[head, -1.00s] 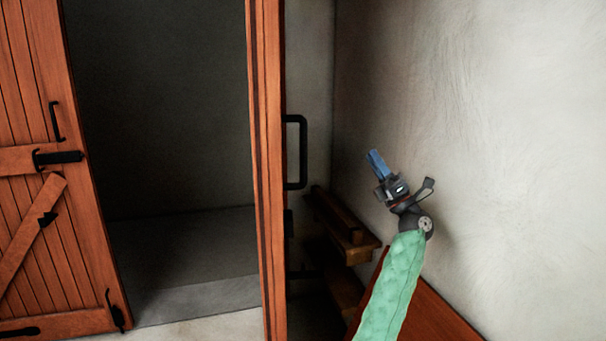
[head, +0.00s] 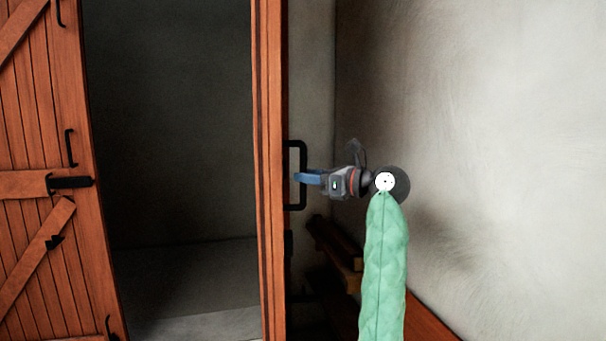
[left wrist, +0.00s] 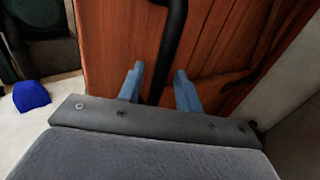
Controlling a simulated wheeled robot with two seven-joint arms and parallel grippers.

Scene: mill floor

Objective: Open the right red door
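The right red door (head: 268,200) stands nearly edge-on to me in the head view, with dark open space to its left. Its black bar handle (head: 302,150) is on the right-hand side of the door. My left gripper (head: 298,177) is at this handle, its blue fingertips level with the lower half of the bar. In the left wrist view, the two fingers (left wrist: 159,80) are apart and the black handle (left wrist: 172,30) runs between them. The fingers are not closed on it; contact cannot be told. My right gripper is not in view.
Another red plank door (head: 45,230) with black fittings stands at the left. A wooden shelf or bench (head: 338,245) is low behind my left arm. A pale wall (head: 510,130) fills the right. A blue object (left wrist: 31,96) lies on the floor.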

